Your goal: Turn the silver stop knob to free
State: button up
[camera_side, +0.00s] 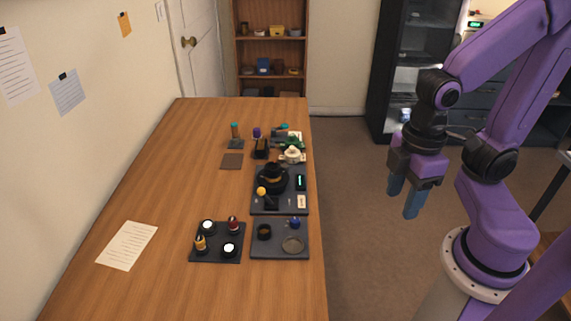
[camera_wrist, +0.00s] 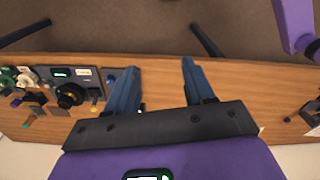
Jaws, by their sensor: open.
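My gripper (camera_side: 403,197) hangs open and empty to the right of the table, well away from the parts, its blue fingers pointing down. In the wrist view the gripper (camera_wrist: 160,70) has a clear gap between its fingers. A dark lens body (camera_side: 272,176) stands on a dark station plate (camera_side: 280,210). The lens (camera_wrist: 70,94) also shows in the wrist view, left of the fingers. A yellow-orange ball knob (camera_side: 261,191) is beside the lens. I cannot make out a silver stop knob or its setting; it is too small or hidden.
A tray (camera_side: 273,252) holds a dark cup, a blue part and a round dish. Another tray (camera_side: 217,257) holds several small round parts. Tools (camera_side: 235,131) and white and green parts (camera_side: 293,152) stand behind the station. The table's left side is mostly clear, with a paper sheet (camera_side: 127,245).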

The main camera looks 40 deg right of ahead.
jog(key=w+a+m, duration=0.3)
jog(key=w+m, duration=0.6)
jog(key=w, duration=0.1)
jog(key=m+t+y, duration=0.2)
jog(key=m+y, duration=0.1)
jog(key=m, duration=2.3)
send_over(285, 165)
jog(key=s+d, duration=0.3)
jog(key=d, duration=0.3)
notch_tip(285, 165, down, 6)
jog(key=shift+y, duration=0.3)
jog(key=x, duration=1.7)
jog(key=shift+s+d+f, duration=0.1)
jog(key=shift+d+f, duration=0.05)
jog(key=shift+f, duration=0.2)
grip_shut()
